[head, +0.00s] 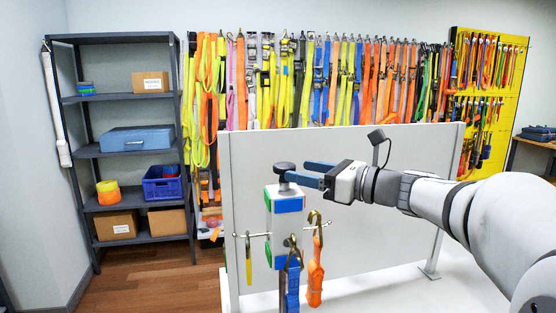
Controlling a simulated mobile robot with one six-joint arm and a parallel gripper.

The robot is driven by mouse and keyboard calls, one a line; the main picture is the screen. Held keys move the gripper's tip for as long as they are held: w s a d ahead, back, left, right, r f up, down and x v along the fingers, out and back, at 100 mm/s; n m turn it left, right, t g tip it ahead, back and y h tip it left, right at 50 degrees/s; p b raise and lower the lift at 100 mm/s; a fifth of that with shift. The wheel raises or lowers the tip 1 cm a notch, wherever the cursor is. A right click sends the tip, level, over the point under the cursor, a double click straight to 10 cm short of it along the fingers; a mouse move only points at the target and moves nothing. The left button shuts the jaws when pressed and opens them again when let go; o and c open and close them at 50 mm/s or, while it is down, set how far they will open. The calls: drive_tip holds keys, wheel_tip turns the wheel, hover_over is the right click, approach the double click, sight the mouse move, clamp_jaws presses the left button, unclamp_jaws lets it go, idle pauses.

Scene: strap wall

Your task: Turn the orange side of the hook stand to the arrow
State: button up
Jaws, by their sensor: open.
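The hook stand (284,215) is an upright pale post with a dark round knob (285,168) on top. Green and blue patches show near its top and lower down; I see no orange side on the post. Hooks stick out from it and carry a yellow strap (249,262), a blue strap (292,285) and an orange strap (315,275). My gripper (296,172) is open, its blue fingers reaching left to the knob at the top of the post. Whether they touch it I cannot tell. The arrow is not visible.
A grey panel (350,165) stands behind the post on a white surface (375,293). Many coloured straps (370,80) hang on the wall behind it. A dark shelf unit (125,97) with boxes stands at the left, and a yellow tool board (490,115) at the right.

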sight(278, 165)
drive_tip(key=shift+s+p+x, duration=0.15)
drive_tip(key=shift+p+x, duration=0.25)
drive_tip(key=shift+x, duration=1.35)
drive_tip(key=shift+s+p+x, duration=0.1)
drive_tip(key=shift+p+x, duration=0.3)
drive_tip(key=shift+x, duration=1.35)
drive_tip(key=shift+a+r, duration=0.15)
drive_tip(key=c, duration=1.3)
drive_tip(key=shift+c, duration=0.2)
